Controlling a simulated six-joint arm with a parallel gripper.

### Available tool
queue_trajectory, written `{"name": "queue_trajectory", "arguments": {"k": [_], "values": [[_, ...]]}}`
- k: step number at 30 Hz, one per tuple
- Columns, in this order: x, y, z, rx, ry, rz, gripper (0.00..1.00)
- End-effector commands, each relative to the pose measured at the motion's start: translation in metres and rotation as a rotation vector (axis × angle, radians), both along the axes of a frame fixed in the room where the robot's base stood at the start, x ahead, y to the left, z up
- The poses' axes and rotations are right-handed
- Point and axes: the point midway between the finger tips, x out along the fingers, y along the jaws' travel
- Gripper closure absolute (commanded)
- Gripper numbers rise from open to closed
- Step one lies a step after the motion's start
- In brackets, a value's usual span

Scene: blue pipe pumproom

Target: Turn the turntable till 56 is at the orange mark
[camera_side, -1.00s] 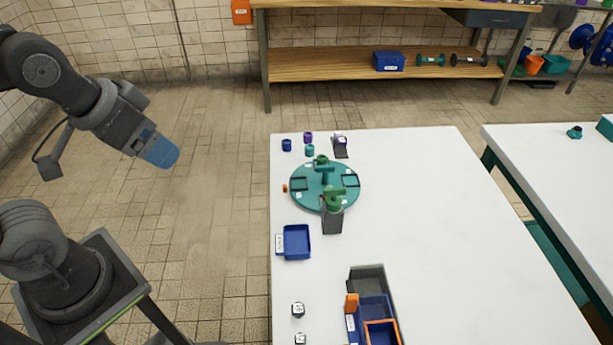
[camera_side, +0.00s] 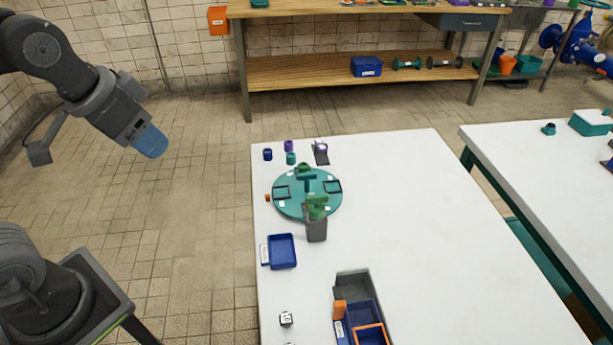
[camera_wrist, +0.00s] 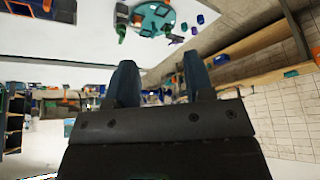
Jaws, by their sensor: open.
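The teal turntable (camera_side: 292,206) lies on the white table near its far left corner. It has dark square frames, small white labels and a green handle-like part (camera_side: 306,178) on top; the label numbers are too small to read. A small orange mark (camera_side: 268,198) sits at its left edge. My gripper (camera_side: 152,143) hangs over the floor to the left of the table, well apart from the turntable. In the wrist view my gripper (camera_wrist: 158,85) has its two blue fingers spread with nothing between them. The turntable (camera_wrist: 152,20) shows there at the top.
A grey block with a green top (camera_side: 316,228) stands at the turntable's near edge. A blue tray (camera_side: 282,251) lies nearer, and a grey and blue bin (camera_side: 358,290) nearer still. Small blue, purple and teal cups (camera_side: 291,158) stand behind the turntable. The table's right side (camera_side: 420,220) is clear.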

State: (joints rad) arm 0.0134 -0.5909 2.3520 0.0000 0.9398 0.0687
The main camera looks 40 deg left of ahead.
Motion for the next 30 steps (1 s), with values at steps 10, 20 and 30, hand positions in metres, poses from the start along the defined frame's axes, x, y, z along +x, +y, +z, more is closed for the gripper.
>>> {"name": "queue_trajectory", "arguments": {"k": [10, 20, 30], "values": [[0.128, -0.018, 0.015, 0.082, 0.168, -0.251, 0.62], [0.243, -0.045, -0.039, 0.136, 0.316, -0.5, 0.62], [0.303, -0.067, -0.111, 0.159, 0.413, -0.677, 0.62]]}}
